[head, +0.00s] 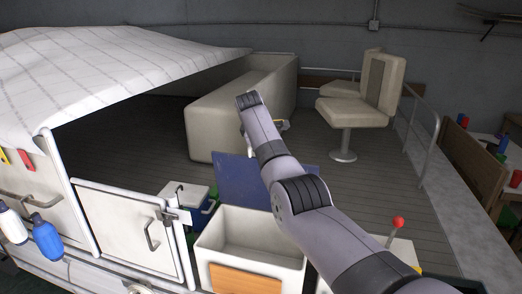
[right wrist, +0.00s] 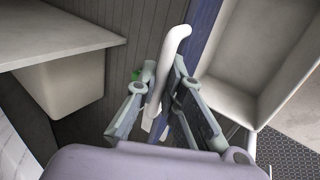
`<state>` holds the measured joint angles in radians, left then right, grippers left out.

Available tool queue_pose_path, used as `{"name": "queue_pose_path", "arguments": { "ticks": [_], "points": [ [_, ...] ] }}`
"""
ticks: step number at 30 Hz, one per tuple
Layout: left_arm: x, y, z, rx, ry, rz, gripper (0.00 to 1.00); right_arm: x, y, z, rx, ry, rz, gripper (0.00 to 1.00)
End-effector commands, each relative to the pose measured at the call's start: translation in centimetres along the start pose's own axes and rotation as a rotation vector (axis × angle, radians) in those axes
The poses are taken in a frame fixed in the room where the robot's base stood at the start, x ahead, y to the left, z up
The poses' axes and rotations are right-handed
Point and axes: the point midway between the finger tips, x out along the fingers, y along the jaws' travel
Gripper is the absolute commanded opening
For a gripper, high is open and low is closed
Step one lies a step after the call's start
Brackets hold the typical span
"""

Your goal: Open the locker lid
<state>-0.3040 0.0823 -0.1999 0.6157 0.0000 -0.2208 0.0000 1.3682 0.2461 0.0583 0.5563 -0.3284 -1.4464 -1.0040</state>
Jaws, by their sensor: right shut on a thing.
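The cream locker box (head: 208,248) stands open at the bottom middle of the head view, and its inside looks empty. A blue lid panel (head: 232,178) stands raised behind the opening. In the right wrist view the lid is a narrow blue strip (right wrist: 203,35) beside the open box. My right gripper (right wrist: 158,105) is shut on a white curved handle (right wrist: 173,50) on the lid's side. In the head view my own arm hides most of this gripper and the handle. My left gripper is not in view.
A cream bench (head: 210,125) and a swivel seat (head: 358,110) stand farther back on the deck. A red-knobbed lever (head: 397,224) rises at right. Deck floor (head: 330,185) is clear behind.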

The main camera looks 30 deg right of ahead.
Motion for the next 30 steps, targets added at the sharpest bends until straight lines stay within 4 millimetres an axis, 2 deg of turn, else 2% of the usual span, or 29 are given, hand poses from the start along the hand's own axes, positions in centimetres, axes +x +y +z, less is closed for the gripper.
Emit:
{"name": "queue_pose_path", "arguments": {
  "ticks": [2, 3, 12, 25, 30],
  "points": [
    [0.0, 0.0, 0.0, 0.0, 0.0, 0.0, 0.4, 0.2, -0.3, 0.0, -0.005, -0.002, -0.005, 0.0],
    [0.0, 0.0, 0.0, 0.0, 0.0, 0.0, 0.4, 0.2, -0.3, 0.0, -0.005, -0.002, -0.005, 0.11],
    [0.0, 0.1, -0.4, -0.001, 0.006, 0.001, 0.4, 0.2, -0.2, 0.0, -0.002, -0.001, -0.004, 0.29],
    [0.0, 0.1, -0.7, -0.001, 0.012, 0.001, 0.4, -0.1, -0.1, -0.1, -0.001, 0.0, -0.001, 0.29],
    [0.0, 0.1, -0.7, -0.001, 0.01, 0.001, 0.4, -1.7, 0.0, -0.1, -0.001, 0.002, 0.003, 0.29]
  ]
}}
